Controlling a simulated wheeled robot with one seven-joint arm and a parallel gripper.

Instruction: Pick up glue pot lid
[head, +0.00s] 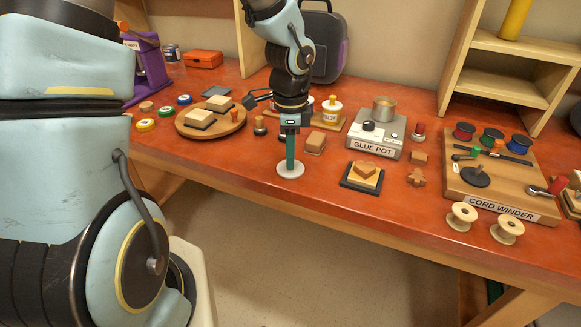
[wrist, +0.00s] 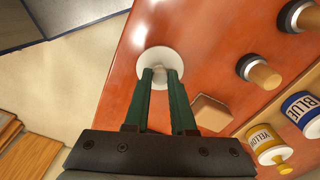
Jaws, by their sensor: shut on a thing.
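A round, pale lid (head: 298,172) is at the tips of my gripper (head: 290,163), near the front edge of the orange-red bench. In the wrist view the lid (wrist: 158,54) shows as a white disc just beyond the two green fingers of my gripper (wrist: 161,75), which are shut on its small, mostly hidden knob. The disc looks about level; I cannot tell if it clears the bench top. The glue pot (head: 383,109), a brass-coloured pot without a cover, stands on the grey unit labelled GLUE POT (head: 375,140), right of my gripper.
A dark square tray (head: 347,184) with wooden pieces lies to the right. A round board (head: 240,116) with blocks is at left. The cord winder (head: 500,203) and spools (head: 462,217) are far right.

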